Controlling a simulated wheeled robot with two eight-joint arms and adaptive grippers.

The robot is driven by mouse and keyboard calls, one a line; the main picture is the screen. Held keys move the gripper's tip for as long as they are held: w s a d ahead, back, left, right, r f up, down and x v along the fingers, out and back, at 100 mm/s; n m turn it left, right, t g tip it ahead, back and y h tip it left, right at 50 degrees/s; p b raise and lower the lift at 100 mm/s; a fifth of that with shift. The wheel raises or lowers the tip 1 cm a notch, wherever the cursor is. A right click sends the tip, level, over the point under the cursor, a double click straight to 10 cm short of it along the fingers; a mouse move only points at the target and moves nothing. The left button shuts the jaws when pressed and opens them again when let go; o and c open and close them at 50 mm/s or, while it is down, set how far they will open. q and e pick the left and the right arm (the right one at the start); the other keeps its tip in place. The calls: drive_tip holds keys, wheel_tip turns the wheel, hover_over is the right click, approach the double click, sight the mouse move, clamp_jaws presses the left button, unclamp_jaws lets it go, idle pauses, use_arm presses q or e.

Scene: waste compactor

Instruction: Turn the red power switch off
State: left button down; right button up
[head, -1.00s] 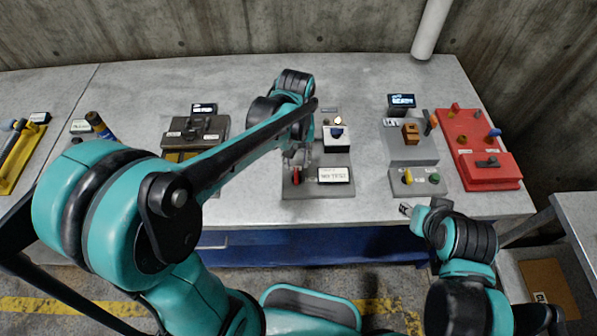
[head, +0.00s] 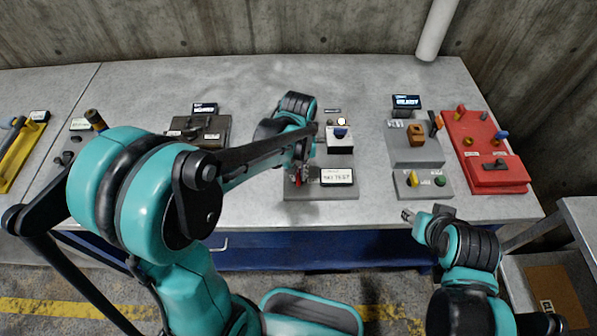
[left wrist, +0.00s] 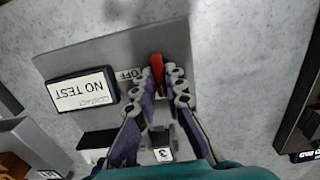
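The red power switch (head: 298,181) stands on a grey panel (head: 318,192) in the middle of the bench. In the left wrist view it is a red lever (left wrist: 157,68) beside an "OFF" label (left wrist: 129,75). My left gripper (head: 299,168) is right at the switch. In the left wrist view its fingertips (left wrist: 159,74) are apart, one on each side of the lever. I cannot tell whether either touches it. The lever's lower part is partly hidden by the fingers. My right gripper (head: 408,214) hangs near the bench's front edge, away from the switch; its fingers are too small to read.
A display reading "NO TEST" (left wrist: 83,92) is beside the switch on the same panel. A white-topped box (head: 339,138) stands behind.

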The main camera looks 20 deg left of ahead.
use_arm(q)
drive_tip(key=shift+m, duration=0.4)
drive_tip(key=m, duration=0.4)
drive_tip(key=shift+p, duration=0.3)
drive_tip(key=m, duration=0.4)
drive_tip(key=shift+m, duration=0.3)
drive_tip(key=m, duration=0.4)
drive_tip(key=shift+p, duration=0.3)
drive_tip(key=shift+m, duration=2.2)
drive_tip(key=c, duration=1.6)
unclamp_jaws()
